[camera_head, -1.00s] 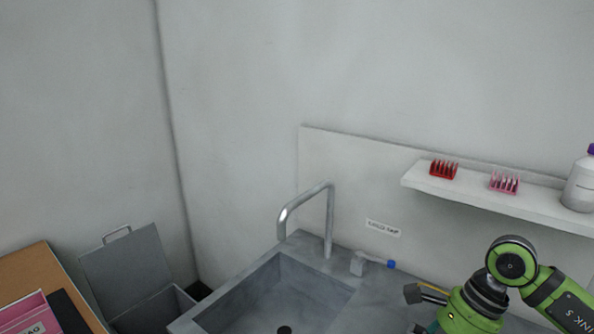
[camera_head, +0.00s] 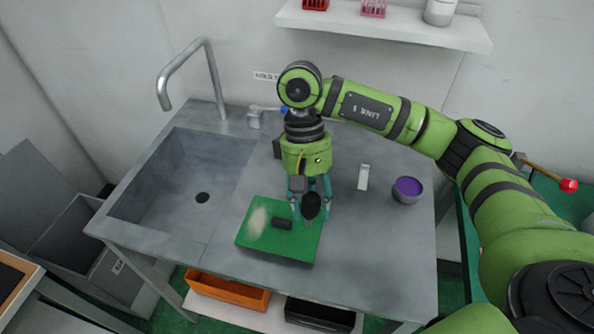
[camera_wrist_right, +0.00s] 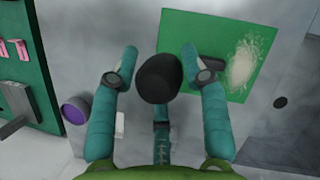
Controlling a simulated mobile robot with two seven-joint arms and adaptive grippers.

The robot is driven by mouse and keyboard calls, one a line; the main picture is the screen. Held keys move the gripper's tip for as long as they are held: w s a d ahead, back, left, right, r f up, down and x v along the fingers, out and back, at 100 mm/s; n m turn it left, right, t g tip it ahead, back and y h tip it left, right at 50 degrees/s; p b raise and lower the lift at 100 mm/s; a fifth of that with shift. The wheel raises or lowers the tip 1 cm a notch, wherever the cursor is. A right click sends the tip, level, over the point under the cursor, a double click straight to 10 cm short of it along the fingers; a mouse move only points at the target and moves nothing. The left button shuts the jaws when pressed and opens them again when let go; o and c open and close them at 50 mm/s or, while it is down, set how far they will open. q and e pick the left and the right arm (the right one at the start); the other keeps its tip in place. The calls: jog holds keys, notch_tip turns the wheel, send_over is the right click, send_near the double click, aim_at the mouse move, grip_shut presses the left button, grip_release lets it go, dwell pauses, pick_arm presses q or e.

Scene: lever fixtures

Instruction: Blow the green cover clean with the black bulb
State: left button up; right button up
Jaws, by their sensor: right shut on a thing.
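The green cover (camera_head: 285,247) lies flat on the grey counter, right of the sink. It has a dark handle (camera_head: 282,223) near its middle and a pale dusty patch (camera_head: 258,219) on its left part. The cover (camera_wrist_right: 187,37) and the patch (camera_wrist_right: 243,62) also show in the right wrist view. My right gripper (camera_head: 312,207) is shut on the black bulb (camera_head: 311,206), held by the cover's right edge. The bulb (camera_wrist_right: 158,78) sits between the teal fingers in the wrist view. Its nozzle is hidden, and its exact height is unclear. My left gripper is out of view.
A bowl with purple contents (camera_head: 407,189) and a small white block (camera_head: 363,177) stand right of the gripper. The sink (camera_head: 165,190) and tap (camera_head: 205,75) are at left. A shelf (camera_head: 385,25) hangs behind. Orange (camera_head: 228,291) and black bins sit below the counter.

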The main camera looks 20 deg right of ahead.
aim_at(308, 203)
jog(key=r+y+p, duration=0.1)
jog(key=p, duration=0.1)
jog(key=s+a+r+t+y+p, duration=0.1)
jog(key=r+p, duration=0.1)
jog(key=r+t+y+p, duration=0.1)
jog(key=r+y+p, duration=0.1)
jog(key=shift+s+a+n, duration=0.15)
jog(key=shift+a+n, duration=0.05)
jog(key=shift+n, duration=0.1)
jog(key=shift+d+r+t+y+p, duration=0.35)
jog(key=shift+r+t+y+p, duration=0.15)
jog(key=shift+r+y, duration=0.1)
jog(key=shift+w+a+f, duration=0.3)
jog(key=shift+a+f, duration=0.05)
jog(key=shift+f, duration=0.3)
jog(key=shift+w+a+f, duration=0.3)
jog(key=shift+f, duration=0.35)
jog(key=shift+w+a+f, duration=0.3)
jog(key=shift+a+f, duration=0.05)
jog(key=shift+f, duration=0.3)
jog(key=o, duration=0.5)
jog(key=shift+c, duration=0.2)
jog(key=c, duration=0.6)
